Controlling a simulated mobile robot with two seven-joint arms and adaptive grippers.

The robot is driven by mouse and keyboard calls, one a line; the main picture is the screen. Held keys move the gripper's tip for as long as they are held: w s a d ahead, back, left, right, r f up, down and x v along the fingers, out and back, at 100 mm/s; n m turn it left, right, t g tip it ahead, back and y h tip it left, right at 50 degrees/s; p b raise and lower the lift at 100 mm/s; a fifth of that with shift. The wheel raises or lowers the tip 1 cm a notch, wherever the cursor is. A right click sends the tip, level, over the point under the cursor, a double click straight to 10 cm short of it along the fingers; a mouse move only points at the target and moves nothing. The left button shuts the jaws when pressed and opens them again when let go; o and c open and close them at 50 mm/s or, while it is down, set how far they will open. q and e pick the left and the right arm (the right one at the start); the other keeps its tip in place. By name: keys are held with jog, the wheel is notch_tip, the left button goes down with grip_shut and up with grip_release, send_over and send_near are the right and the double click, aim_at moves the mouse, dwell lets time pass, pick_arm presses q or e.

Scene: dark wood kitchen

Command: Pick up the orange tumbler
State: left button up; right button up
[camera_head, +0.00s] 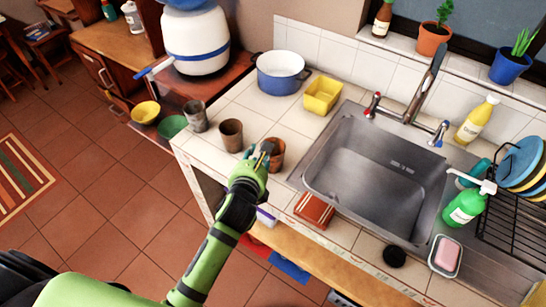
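The orange tumbler (277,157) stands upright on the tiled counter, near its front edge and left of the sink. My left arm reaches up from the bottom, and my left gripper (265,150) is at the tumbler's left side, overlapping it in the picture. The gripper hides part of the tumbler's rim and left wall. The fingers are small and dark here, so I cannot tell whether they are open, shut, or touching the tumbler. My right gripper is not in view.
A brown tumbler (231,135) and a grey tumbler (196,116) stand close by on the left. A blue-and-white pot (281,84) and a yellow container (322,95) are behind. The sink (385,170) lies right. A red-brown sponge-like block (314,211) is at the front edge.

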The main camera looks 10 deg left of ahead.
pick_arm(q)
jog(key=x, duration=0.5)
jog(key=shift+w+p, duration=0.2)
jog(key=shift+p, duration=0.1)
grip_shut()
